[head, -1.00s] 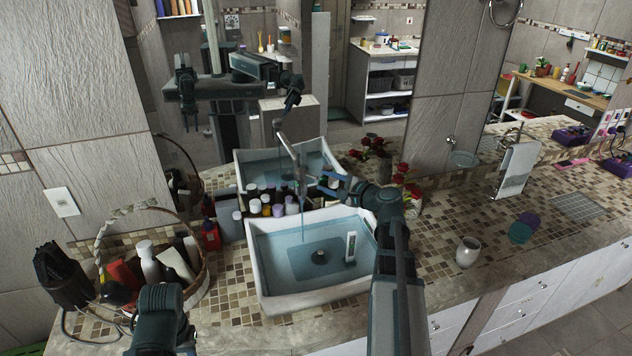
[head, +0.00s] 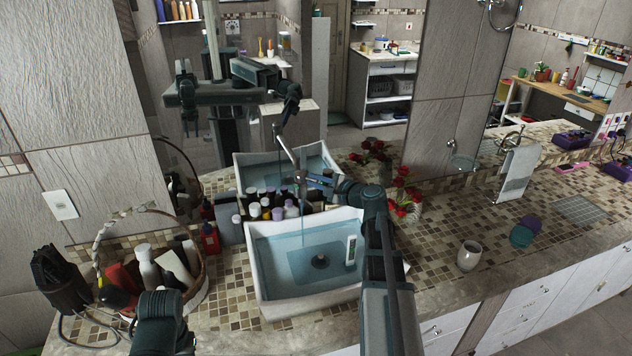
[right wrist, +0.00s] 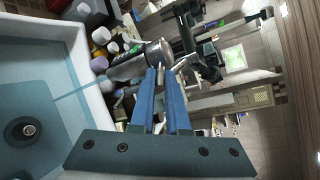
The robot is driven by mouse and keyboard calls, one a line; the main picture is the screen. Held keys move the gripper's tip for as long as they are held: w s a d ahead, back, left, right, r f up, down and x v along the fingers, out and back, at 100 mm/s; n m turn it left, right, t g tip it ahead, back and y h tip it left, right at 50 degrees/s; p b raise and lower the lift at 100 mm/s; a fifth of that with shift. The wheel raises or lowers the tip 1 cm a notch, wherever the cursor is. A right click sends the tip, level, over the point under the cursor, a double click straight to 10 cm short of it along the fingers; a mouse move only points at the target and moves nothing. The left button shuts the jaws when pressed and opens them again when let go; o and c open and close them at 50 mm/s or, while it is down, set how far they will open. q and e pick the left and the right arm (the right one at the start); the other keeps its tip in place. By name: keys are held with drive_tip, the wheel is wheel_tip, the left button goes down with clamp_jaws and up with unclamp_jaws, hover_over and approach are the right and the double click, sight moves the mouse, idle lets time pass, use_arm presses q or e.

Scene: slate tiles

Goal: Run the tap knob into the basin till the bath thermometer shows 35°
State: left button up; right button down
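The white basin (head: 262,287) holds bluish water with a dark drain in the middle. The metal tap (head: 287,150) stands behind it, and a thin stream falls from it into the water. The bath thermometer (head: 351,250), a small white upright strip, is at the basin's right side; its reading is too small to make out. My right gripper (head: 318,182) reaches the tap from the right. In the right wrist view its blue fingers (right wrist: 163,82) are close together on the small tap knob (right wrist: 160,72) at the end of the tap body (right wrist: 140,62). My left gripper is out of view.
Several bottles (head: 265,208) crowd behind the basin, close to the tap. A basket (head: 200,270) of toiletries stands to the left, a red-flowered plant (head: 402,205) and a cup (head: 468,255) to the right. A mirror behind reflects the room and my body.

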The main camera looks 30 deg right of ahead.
drive_tip(key=shift+d, duration=0.1)
idle(0.3)
drive_tip(key=shift+w+d+n+g+y, duration=0.5)
drive_tip(key=shift+n+g+y, duration=0.65)
drive_tip(key=shift+n+y, duration=0.45)
drive_tip(key=shift+w+d+n+g+y, duration=0.25)
drive_tip(key=shift+w+n+g+y, duration=0.35)
drive_tip(key=shift+n+g+y, duration=0.75)
drive_tip(key=shift+w+d+n+g+y, duration=0.5)
drive_tip(key=shift+n+g+y, duration=0.4)
drive_tip(key=shift+n+y, duration=0.85)
drive_tip(key=shift+a+y, duration=0.15)
drive_tip(key=shift+y, duration=0.15)
drive_tip(key=c, duration=0.9)
unclamp_jaws()
